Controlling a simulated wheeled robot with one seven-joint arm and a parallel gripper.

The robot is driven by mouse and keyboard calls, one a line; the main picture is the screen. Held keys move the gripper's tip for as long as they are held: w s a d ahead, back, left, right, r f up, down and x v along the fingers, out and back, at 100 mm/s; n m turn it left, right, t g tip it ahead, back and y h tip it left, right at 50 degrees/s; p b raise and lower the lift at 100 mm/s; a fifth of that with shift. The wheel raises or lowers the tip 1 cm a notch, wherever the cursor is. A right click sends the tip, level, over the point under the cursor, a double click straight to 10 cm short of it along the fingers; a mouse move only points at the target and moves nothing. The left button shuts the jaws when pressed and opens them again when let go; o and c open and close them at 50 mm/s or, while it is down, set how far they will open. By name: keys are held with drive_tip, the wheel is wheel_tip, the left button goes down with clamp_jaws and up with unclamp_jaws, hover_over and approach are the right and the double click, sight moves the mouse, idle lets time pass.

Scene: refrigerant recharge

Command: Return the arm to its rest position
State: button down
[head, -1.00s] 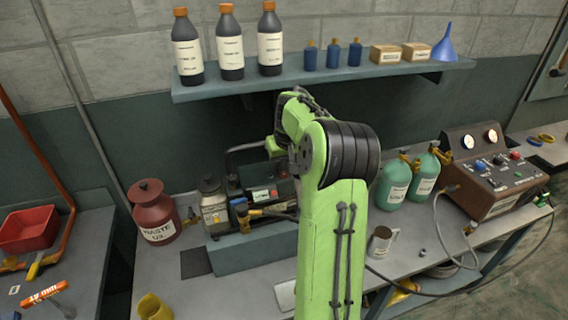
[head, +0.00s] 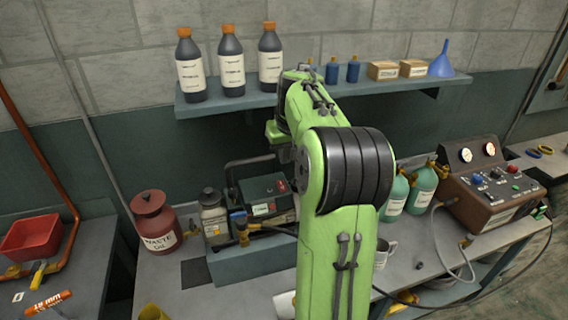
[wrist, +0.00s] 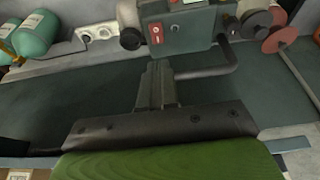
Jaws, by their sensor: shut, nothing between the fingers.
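My green arm (head: 337,245) rises through the middle of the head view, its black-banded elbow in front of the bench and its far end up near the wall shelf (head: 330,88).
Dark bottles (head: 231,68), blue bottles (head: 353,70), boxes and a blue funnel (head: 442,60) stand on the shelf close to my arm.

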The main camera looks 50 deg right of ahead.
drive_tip(key=shift+s+r, duration=0.5)
drive_tip(key=shift+r, duration=0.25)
